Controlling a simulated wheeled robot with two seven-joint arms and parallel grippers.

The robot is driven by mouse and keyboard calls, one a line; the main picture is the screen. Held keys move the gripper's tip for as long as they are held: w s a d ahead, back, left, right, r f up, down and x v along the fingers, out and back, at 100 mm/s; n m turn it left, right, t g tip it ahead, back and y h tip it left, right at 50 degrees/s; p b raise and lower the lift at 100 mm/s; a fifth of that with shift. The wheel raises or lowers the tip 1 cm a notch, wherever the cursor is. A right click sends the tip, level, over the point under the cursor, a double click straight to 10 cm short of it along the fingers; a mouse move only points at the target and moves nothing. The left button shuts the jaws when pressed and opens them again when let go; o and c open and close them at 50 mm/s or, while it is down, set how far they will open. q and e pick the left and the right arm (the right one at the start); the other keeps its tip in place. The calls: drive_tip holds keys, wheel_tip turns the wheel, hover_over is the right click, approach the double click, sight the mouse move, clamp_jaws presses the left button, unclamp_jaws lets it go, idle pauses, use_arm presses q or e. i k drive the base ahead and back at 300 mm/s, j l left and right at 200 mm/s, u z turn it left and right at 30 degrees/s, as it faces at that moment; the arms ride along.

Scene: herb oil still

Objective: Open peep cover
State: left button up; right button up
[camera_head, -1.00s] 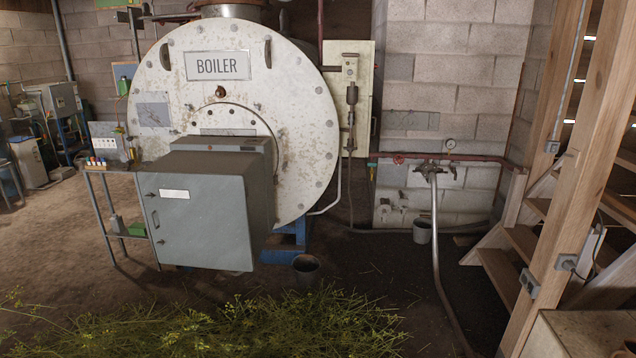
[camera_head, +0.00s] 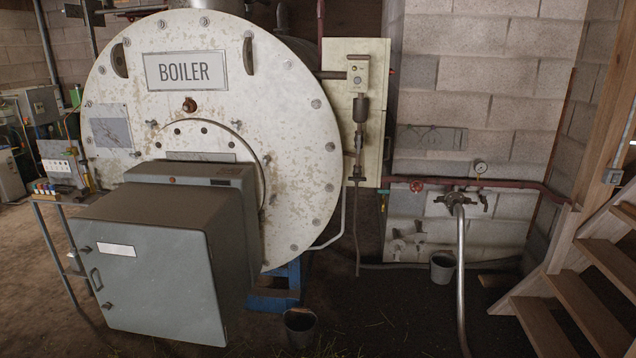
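The boiler (camera_head: 290,110) is a large round white plate with rust spots and a BOILER sign (camera_head: 186,71). A small brown round fitting (camera_head: 189,105) sits below the sign; I cannot tell for sure whether it is the peep cover or how it stands. A grey burner box (camera_head: 150,275) with a handled door, shut, projects from the boiler's lower front. Neither of my grippers is in view.
A small table (camera_head: 52,199) with coloured items stands left of the boiler. A bucket (camera_head: 300,326) is on the floor by the burner box, another bucket (camera_head: 443,267) by the block wall. Wooden stairs (camera_head: 575,290) are at right. Dark floor lies between.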

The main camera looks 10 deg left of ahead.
sight(188, 106)
drive_tip(key=i+u, duration=0.15)
drive_tip(key=i, duration=0.65)
drive_tip(key=i+l+u, duration=0.15)
drive_tip(key=i, duration=0.7)
